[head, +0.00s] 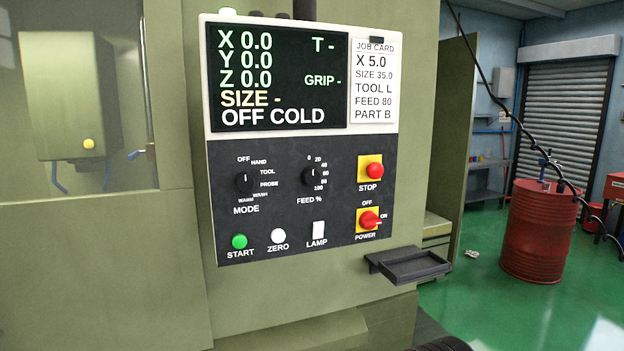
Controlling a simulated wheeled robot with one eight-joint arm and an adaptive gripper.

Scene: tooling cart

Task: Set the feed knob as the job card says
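The feed knob (309,176) is a small black dial on the dark lower half of the control panel (335,228). Its scale runs clockwise from 0 at the top through 20, 40, 60 and 80 to 100 at the lower right. Its light mark looks turned up towards 0, but it is small. The white job card (373,121) at the panel's upper right reads X 5.0, SIZE 35.0, TOOL L, FEED 80, PART B. The screen (280,78) reads OFF COLD, with X, Y and Z at 0.0. My gripper is not in view.
The mode knob (244,182) is left of the feed knob. The red stop button (375,170) and red power switch (368,220) are right. Start (239,241), zero (278,236) and lamp (318,228) controls sit below. A dark tray (412,268) juts out at lower right.

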